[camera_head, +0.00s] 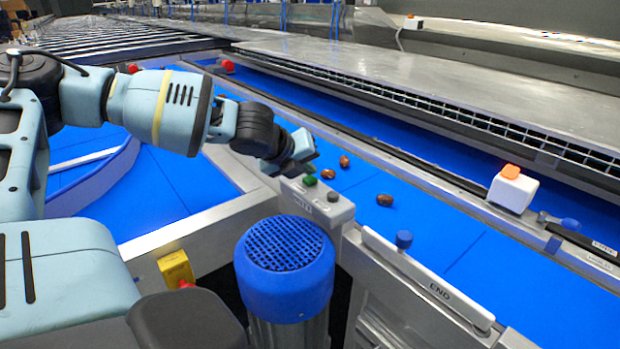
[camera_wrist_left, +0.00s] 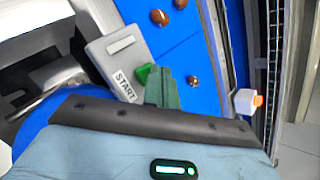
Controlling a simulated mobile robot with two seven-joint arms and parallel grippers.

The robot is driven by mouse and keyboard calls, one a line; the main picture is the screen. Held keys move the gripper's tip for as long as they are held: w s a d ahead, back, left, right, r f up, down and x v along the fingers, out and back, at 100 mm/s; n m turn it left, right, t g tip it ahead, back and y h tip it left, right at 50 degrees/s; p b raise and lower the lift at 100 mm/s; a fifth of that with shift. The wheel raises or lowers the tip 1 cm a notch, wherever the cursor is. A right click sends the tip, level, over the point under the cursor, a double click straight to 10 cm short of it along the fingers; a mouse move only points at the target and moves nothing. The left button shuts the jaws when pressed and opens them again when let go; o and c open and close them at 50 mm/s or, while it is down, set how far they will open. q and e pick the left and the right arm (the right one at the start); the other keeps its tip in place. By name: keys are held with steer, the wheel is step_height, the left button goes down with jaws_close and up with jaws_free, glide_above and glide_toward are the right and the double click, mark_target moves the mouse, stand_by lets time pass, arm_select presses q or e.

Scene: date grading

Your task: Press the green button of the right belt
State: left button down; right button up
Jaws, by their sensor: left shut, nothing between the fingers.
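In the left wrist view the green button (camera_wrist_left: 146,74) shows near the box's START label (camera_wrist_left: 124,85). My left gripper (camera_head: 300,165) is shut and empty, just above and behind the green button in the head view. Its fingertips (camera_wrist_left: 163,76) overlap the button's edge in the wrist view; I cannot tell whether they touch. My right gripper is not in view.
Several brown dates, one of them here (camera_head: 385,200), lie on the belt. A blue ribbed motor (camera_head: 285,265) stands in front of the control box. A yellow box (camera_head: 176,268) with a red button is nearer left. A white sensor box (camera_head: 512,192) stands on the far rail.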

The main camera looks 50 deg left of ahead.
mark_target(307, 180)
arm_select(q)
steer(key=shift+f, duration=0.5)
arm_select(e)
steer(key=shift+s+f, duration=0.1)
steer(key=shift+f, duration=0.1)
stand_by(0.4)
arm_select(q)
steer(key=shift+r, duration=0.15)
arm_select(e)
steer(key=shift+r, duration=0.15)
arm_select(q)
steer(key=shift+r+p, duration=0.5)
steer(key=shift+r, duration=0.25)
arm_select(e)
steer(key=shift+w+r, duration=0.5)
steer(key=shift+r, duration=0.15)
arm_select(q)
steer(key=shift+r, duration=0.1)
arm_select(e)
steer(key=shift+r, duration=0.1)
